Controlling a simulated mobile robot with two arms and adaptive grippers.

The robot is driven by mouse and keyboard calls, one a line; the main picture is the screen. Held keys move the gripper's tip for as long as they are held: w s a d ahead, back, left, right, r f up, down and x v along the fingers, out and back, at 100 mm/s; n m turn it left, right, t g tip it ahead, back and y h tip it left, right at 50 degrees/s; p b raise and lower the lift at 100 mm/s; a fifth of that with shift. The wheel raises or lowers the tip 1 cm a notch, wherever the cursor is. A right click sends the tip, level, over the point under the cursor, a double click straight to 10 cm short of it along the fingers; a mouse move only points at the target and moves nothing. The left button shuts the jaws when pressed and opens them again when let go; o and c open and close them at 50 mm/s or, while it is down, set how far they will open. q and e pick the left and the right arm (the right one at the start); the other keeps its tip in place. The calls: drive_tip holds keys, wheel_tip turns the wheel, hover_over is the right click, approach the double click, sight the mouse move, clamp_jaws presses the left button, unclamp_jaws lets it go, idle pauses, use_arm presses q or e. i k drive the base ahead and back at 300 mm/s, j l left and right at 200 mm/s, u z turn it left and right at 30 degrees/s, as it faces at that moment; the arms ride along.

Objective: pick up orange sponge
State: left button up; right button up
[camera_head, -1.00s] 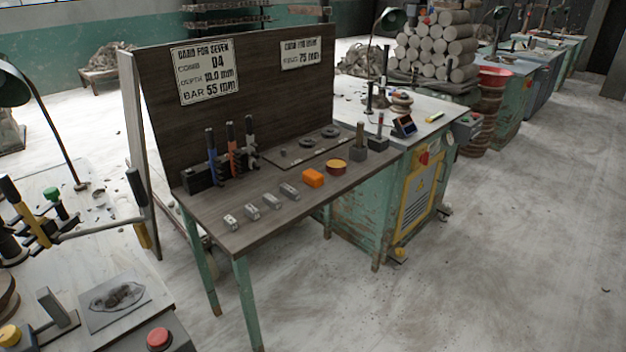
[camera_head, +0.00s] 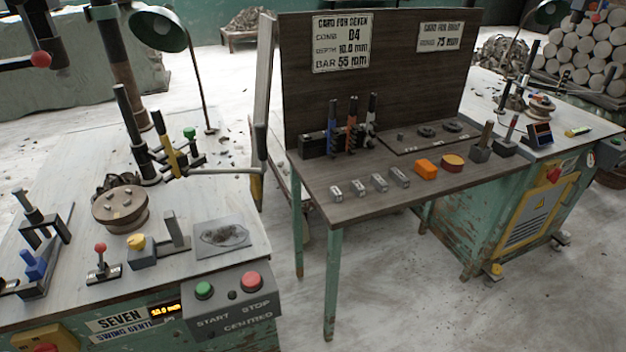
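The orange sponge (camera_head: 426,169) is a small bright orange block. It lies on the dark wooden table (camera_head: 345,208) in the middle of the head view, near the table's front right. A round red-rimmed dish with a yellowish top (camera_head: 452,162) stands just to its right, and a small grey metal block (camera_head: 399,177) lies to its left. Nothing covers the sponge. Neither of my grippers shows in the head view.
A workbench (camera_head: 70,205) with a round turntable, levers and start and stop buttons (camera_head: 251,281) stands at the left. A backboard (camera_head: 400,75) with cards rises behind the table. A green cabinet (camera_head: 455,228) adjoins its right. Floor in front is clear.

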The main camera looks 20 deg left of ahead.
sight(425, 170)
drive_tip(key=i+l, duration=0.35)
drive_tip(key=i+l+z, duration=0.1)
drive_tip(key=i+l, duration=0.2)
drive_tip(key=i, duration=0.25)
